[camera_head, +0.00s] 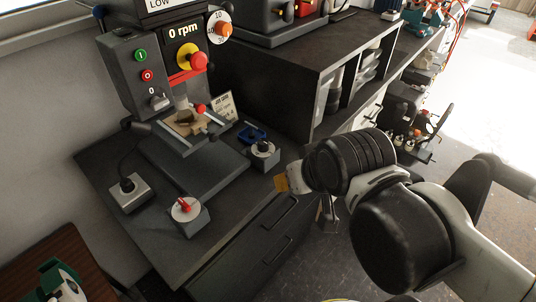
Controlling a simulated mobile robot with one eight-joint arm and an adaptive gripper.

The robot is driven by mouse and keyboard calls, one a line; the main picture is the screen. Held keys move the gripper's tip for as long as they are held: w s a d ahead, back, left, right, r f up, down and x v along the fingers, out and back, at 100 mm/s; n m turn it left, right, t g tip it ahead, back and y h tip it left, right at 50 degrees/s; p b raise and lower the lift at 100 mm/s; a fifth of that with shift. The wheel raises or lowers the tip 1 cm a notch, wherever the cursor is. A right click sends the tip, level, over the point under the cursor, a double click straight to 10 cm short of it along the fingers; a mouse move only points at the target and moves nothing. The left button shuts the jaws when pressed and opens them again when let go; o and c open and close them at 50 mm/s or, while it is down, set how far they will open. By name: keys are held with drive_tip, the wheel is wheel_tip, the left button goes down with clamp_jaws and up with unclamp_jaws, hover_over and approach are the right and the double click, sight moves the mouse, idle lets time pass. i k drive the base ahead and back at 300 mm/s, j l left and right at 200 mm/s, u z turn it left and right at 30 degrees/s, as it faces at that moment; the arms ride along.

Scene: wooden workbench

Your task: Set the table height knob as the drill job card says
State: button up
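The job card (222,107) is a pale card standing behind the drill's work table, its text too small to read. The drill press (126,72) shows "0 rpm" on its display (183,30). Two control boxes stand at the bench front: one has a white dial with a red pointer (185,208), the other a dark knob on a pale dial (263,149). I cannot tell which is the table height knob. My arm comes in from the right, and my gripper (329,212) shows only in part beyond the bench's front edge, apart from both knobs. Its fingers are mostly hidden.
The drill carries a red stop button (192,62) on yellow and an orange knob (223,29) on a white dial. A grey box (128,190) with a cable stands at left. A blue object (252,134) lies behind the dark knob. Dark shelving (285,85) stands behind right.

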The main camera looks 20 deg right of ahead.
sight(263, 146)
drive_tip(key=l+u, duration=0.25)
drive_tip(key=k+l+u, duration=0.1)
drive_tip(key=l+u, duration=0.15)
drive_tip(key=l, duration=0.2)
drive_tip(key=i+l, duration=0.2)
drive_tip(key=l, duration=0.15)
drive_tip(key=i+l, duration=0.2)
drive_tip(key=l+z, duration=0.05)
drive_tip(key=l, duration=0.05)
